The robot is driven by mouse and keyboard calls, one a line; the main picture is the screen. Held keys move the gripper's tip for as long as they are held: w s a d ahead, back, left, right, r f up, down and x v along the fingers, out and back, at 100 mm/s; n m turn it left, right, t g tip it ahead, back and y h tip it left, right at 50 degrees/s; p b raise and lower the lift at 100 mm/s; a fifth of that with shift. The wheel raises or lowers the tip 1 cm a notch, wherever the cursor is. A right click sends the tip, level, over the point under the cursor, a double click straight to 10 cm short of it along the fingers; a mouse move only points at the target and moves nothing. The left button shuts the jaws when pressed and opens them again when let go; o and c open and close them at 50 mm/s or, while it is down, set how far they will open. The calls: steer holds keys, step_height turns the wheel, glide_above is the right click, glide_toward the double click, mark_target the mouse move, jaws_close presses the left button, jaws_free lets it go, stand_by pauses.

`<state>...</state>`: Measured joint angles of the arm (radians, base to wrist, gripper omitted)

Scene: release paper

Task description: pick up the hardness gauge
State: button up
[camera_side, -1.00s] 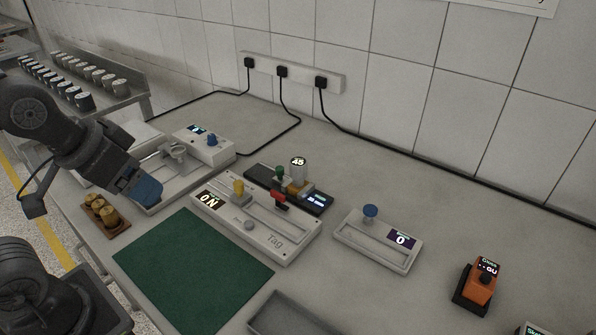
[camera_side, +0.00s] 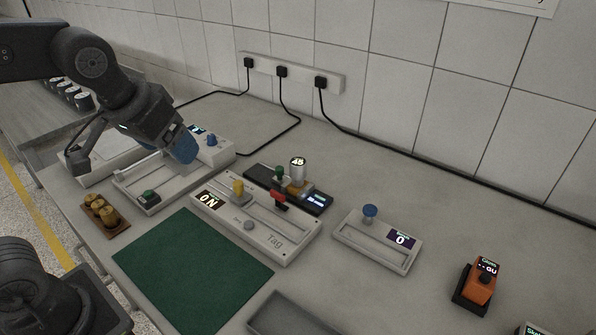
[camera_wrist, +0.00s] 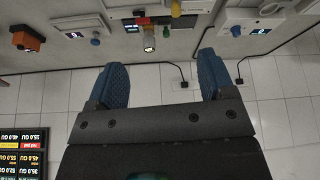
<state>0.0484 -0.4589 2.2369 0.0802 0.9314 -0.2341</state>
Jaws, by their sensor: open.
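A small upright grey cylinder with a lit round display (camera_side: 298,169) stands at the black device behind the white unit marked Tag; it also shows in the wrist view (camera_wrist: 151,33). An orange device with a dark display (camera_side: 480,282) sits at the right; it also shows in the wrist view (camera_wrist: 28,38). A device with a green-lit display (camera_side: 535,329) is cut off at the bottom right corner. I cannot tell for sure which is the hardness gauge. My gripper (camera_side: 182,150), with blue fingertips, is open and empty above the left white machine. Its fingers are wide apart in the wrist view (camera_wrist: 162,63).
The white Tag unit (camera_side: 283,244), a black device (camera_side: 262,177) and a small white unit with a blue knob (camera_side: 350,238) stand mid-bench. A green mat (camera_side: 192,270), a grey tray (camera_side: 290,318) and brass weights (camera_side: 100,212) lie in front. Cables run along the wall.

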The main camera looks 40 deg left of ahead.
steer(key=w+d+f+n+g+y, duration=0.1)
steer(key=w+d+n, duration=0.15)
steer(key=w, duration=1.15)
steer(key=n+y, duration=0.1)
steer(key=n, duration=0.2)
glide_toward(298, 161)
steer(key=shift+g, duration=0.3)
steer(key=x, duration=1.2)
steer(key=shift+w+d, duration=0.1)
steer(key=shift+r, duration=0.1)
steer(key=c, duration=1.1)
steer(key=shift+c, duration=0.6)
steer(key=shift+r, duration=0.15)
